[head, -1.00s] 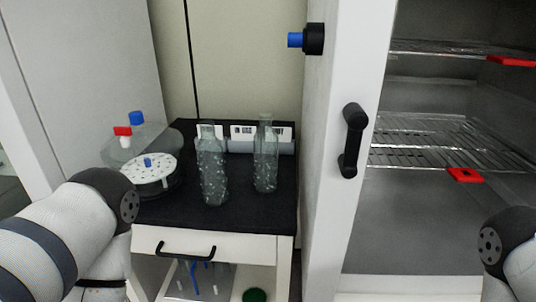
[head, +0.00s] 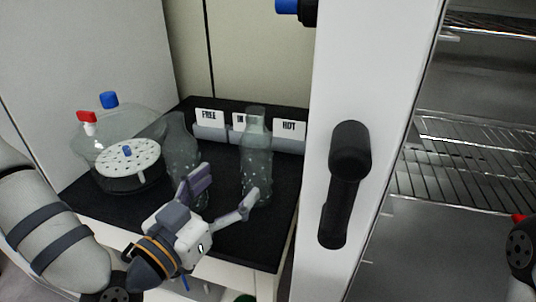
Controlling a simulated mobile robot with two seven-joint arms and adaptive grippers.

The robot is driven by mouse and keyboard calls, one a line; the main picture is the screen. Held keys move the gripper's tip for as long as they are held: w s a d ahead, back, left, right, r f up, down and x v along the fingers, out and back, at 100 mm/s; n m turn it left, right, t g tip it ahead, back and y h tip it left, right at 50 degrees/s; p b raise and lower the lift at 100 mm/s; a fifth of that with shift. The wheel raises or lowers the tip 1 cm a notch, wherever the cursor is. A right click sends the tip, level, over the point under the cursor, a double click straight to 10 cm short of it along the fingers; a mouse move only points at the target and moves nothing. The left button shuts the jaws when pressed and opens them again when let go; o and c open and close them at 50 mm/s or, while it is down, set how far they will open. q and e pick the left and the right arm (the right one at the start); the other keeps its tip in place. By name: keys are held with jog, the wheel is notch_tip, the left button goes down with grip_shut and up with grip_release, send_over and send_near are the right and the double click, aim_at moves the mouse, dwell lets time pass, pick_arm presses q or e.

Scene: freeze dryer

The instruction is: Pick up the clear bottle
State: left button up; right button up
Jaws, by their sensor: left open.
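Two clear bottles stand upright on the black top of a small cabinet (head: 250,240). The left clear bottle (head: 181,142) has its lower part partly hidden behind my gripper. The right clear bottle (head: 256,155) stands close to its right, its base near one of my fingers. My left gripper (head: 224,191) is open and empty in front of the bottles. Its left finger overlaps the left bottle and its right finger reaches the foot of the right bottle in the picture. I cannot tell whether either finger touches glass. My right gripper is out of view.
A clear vessel (head: 148,122) with red and blue caps and a perforated disc stands left of the bottles. Labelled holders (head: 212,127) line the back. The freeze dryer's open white door (head: 370,70) with a black handle (head: 345,185) bounds the right; wire shelves (head: 460,160) lie beyond.

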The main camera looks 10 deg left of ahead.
aim_at(257, 164)
pick_arm(q)
jog(key=x, duration=0.3)
jog(key=f+x, duration=0.1)
jog(key=x, duration=0.5)
jog(key=shift+w+d+f+b, duration=0.2)
jog(key=shift+w+d+b, duration=0.05)
jog(key=shift+w+b, duration=0.15)
jog(key=shift+s, duration=0.1)
jog(key=c, duration=1.4)
